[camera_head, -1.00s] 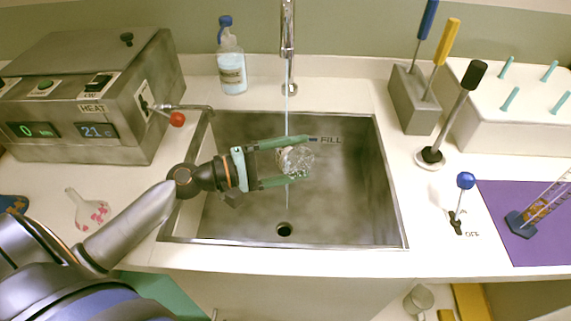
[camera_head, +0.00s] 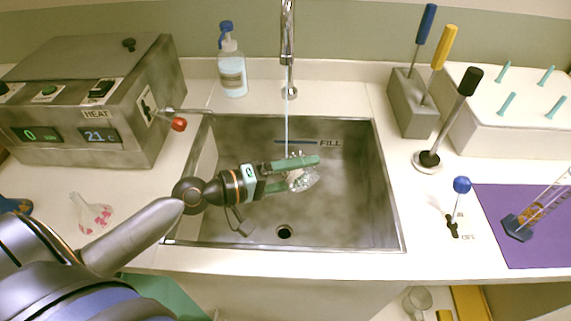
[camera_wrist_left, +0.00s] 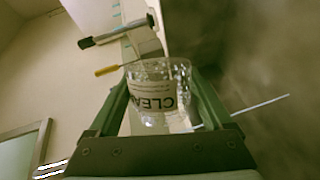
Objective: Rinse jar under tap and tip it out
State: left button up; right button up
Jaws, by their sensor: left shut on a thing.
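My left gripper (camera_head: 290,172) is shut on a clear glass jar (camera_head: 303,180) over the sink basin (camera_head: 350,215). The jar lies tilted between the green fingers, which partly hide it. In the left wrist view the jar (camera_wrist_left: 160,95) sits between both fingers and shows a label reading "CLEA". The tap (camera_head: 288,45) is behind the sink, and a thin stream of water (camera_head: 287,125) falls from it to about the fingers. I cannot tell whether the stream enters the jar. My right gripper is not in view.
A heater box (camera_head: 90,100) stands left of the sink, with a red-knobbed lever (camera_head: 179,124) near the rim. A blue-capped bottle (camera_head: 232,70) is behind. A tool block (camera_head: 410,105) and a blue-knobbed lever (camera_head: 461,186) are on the right. The basin's right side is clear.

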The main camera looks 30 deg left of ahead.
pick_arm(q)
jog(key=shift+s+d+r+m+p, duration=0.15)
jog(key=shift+d+r+m+p, duration=0.15)
jog(key=shift+m, duration=0.3)
jog(key=shift+f+y, duration=0.1)
jog(key=shift+y, duration=0.2)
jog(key=shift+d+f+m, duration=0.1)
jog(key=shift+f+m, duration=0.05)
jog(key=shift+m, duration=0.25)
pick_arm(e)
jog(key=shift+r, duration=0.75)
pick_arm(q)
jog(key=shift+r+p, duration=0.25)
jog(key=shift+p, duration=0.15)
notch_tip(320, 180, up, 2)
jog(key=m+p, duration=0.2)
jog(key=m+y+p, duration=0.1)
jog(key=m+p, duration=0.1)
jog(key=p, duration=0.1)
jog(key=shift+s+d+r+t, duration=0.15)
jog(key=shift+t, duration=0.25)
jog(key=shift+m, duration=0.3)
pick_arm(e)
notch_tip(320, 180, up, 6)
